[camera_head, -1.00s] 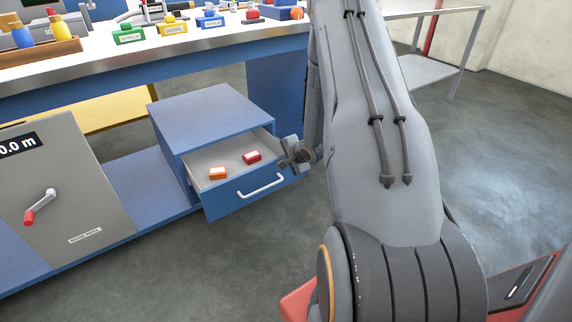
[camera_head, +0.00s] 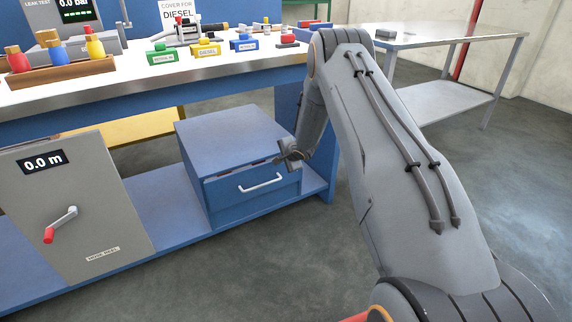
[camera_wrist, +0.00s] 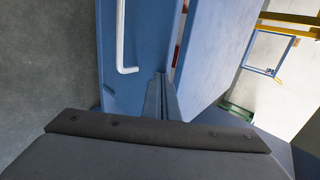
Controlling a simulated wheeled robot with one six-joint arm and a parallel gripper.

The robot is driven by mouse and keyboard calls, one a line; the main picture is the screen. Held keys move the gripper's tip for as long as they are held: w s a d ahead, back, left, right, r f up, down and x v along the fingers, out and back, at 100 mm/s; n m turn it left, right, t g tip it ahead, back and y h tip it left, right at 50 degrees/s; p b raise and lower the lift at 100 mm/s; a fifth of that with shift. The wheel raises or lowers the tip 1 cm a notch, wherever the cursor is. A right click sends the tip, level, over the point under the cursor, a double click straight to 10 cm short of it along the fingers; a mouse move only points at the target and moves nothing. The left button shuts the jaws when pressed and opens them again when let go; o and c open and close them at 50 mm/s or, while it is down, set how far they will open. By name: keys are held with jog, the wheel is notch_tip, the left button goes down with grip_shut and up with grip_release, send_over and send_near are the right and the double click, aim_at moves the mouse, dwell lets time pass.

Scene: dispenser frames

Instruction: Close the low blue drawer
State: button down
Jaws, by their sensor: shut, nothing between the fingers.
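The low blue drawer (camera_head: 225,197) is in the blue cabinet (camera_head: 225,135) on the low shelf under the workbench. It is almost in, with a thin dark gap along its top edge. Its white handle (camera_head: 262,184) is on the front. My gripper (camera_head: 283,156) is shut and empty at the top right corner of the drawer front. In the wrist view the shut fingers (camera_wrist: 163,92) are close to the edge of the drawer front (camera_wrist: 140,25), near the handle (camera_wrist: 122,40). I cannot tell whether they touch. A sliver of red shows in the gap.
A grey hose reel panel (camera_head: 75,220) with a red crank stands left of the cabinet. The bench top (camera_head: 125,78) above holds bottles in a wooden tray (camera_head: 55,78) and coloured labelled blocks. A metal table (camera_head: 440,42) stands at the right. The floor in front is clear.

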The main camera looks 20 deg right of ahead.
jog(key=shift+w+r, duration=0.15)
jog(key=shift+w, duration=0.3)
